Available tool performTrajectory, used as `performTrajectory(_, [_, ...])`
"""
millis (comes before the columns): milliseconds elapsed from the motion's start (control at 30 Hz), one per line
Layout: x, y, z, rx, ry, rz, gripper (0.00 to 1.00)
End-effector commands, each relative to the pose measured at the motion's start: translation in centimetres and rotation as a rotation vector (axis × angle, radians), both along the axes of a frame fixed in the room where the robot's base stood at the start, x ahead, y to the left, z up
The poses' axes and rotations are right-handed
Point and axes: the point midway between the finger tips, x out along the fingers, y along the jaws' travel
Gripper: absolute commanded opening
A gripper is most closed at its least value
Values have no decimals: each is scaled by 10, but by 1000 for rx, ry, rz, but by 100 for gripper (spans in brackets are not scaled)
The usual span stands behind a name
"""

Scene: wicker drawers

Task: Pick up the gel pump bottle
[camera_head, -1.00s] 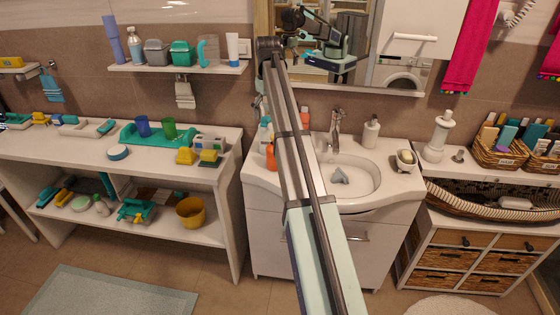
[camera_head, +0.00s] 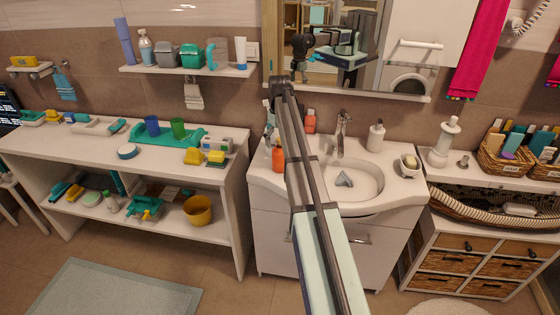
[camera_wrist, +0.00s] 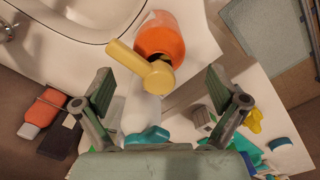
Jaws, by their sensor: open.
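An orange bottle with a yellow pump head (camera_wrist: 168,35) stands near the basin's edge in the wrist view. In the head view the orange bottle (camera_head: 278,159) stands left of the sink, just left of my arm. My gripper (camera_wrist: 158,80) is open. The yellow pump spout reaches into the gap between its fingers, and neither finger appears to touch it. In the head view my gripper is mostly hidden behind my own arm. A white pump bottle (camera_head: 375,138) stands at the right rear of the sink.
A white bottle with a teal cap (camera_wrist: 148,135) is close by, between the fingers in the wrist view. A red bottle (camera_head: 310,121) stands behind the basin (camera_head: 352,196). A cluttered table (camera_head: 85,149) lies left; a wall shelf (camera_head: 190,71) hangs above it.

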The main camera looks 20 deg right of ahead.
Motion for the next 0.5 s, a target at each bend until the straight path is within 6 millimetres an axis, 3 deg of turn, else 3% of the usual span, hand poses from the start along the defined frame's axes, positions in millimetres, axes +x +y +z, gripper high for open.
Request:
performTrajectory(167, [0,0,-8,0,1,0,96])
performTrajectory(500, [0,-1,-47,0,1,0,96])
